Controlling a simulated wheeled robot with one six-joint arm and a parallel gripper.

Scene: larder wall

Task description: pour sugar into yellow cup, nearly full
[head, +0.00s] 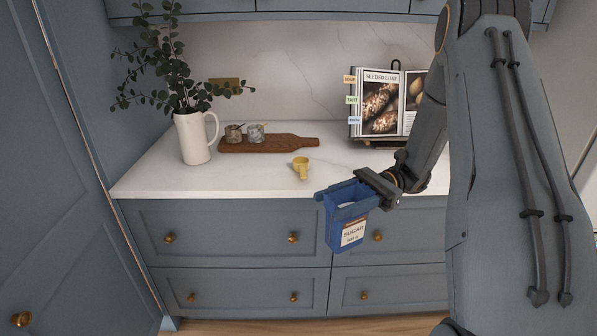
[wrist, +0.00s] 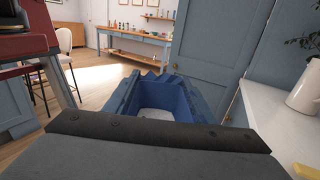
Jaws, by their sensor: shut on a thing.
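A blue sugar container (head: 346,225) with a white label reading SUGAR is held by my gripper (head: 372,187), in front of the counter's front edge and drawers. It looks about upright with an open top. In the wrist view, the blue container (wrist: 180,100) shows its open top with white sugar (wrist: 160,115) inside. My gripper (wrist: 160,135) is shut on it. The small yellow cup (head: 301,168) stands on the white counter, behind and left of the container and apart from it. The inside of the cup is too small to make out. A yellow piece shows at the wrist view's lower right edge (wrist: 306,171).
The white counter (head: 255,180) is clear around the cup. A wooden board (head: 290,142) with two small jars (head: 255,132) lies behind it. A white pitcher (head: 195,140) with leafy branches stands at left. An open cookbook (head: 380,105) stands at the back right.

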